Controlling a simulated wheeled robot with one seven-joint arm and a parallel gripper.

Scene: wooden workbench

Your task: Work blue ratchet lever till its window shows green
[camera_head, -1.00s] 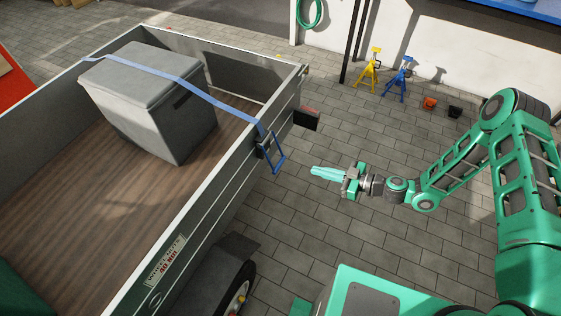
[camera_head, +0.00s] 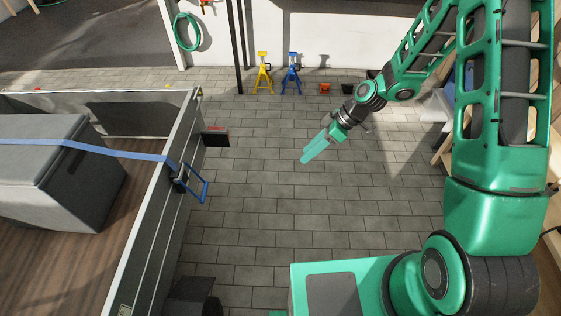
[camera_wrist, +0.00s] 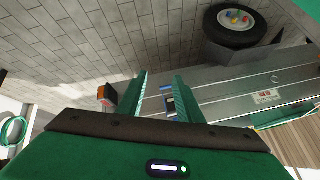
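The blue ratchet lever (camera_head: 198,188) is a blue loop frame jutting from the outer side of the grey trailer wall. A dark ratchet body (camera_head: 180,176) sits at its base, where the blue strap (camera_head: 110,151) comes over the wall's top. The window and its colour cannot be made out. My gripper (camera_head: 304,160) is empty, right of the lever and well apart from it in the head view. In the wrist view its two green fingers (camera_wrist: 160,74) are spread, with small blue parts of the ratchet (camera_wrist: 169,103) showing in the gap beyond.
The strap crosses a grey box (camera_head: 45,185) in the trailer (camera_head: 150,235). A red and black tail lamp (camera_head: 215,138) juts out near the lever. A trailer wheel (camera_wrist: 236,24) shows in the wrist view. Paved floor (camera_head: 270,205) lies clear between trailer and arm. Yellow (camera_head: 263,75) and blue (camera_head: 291,75) stands are at the back.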

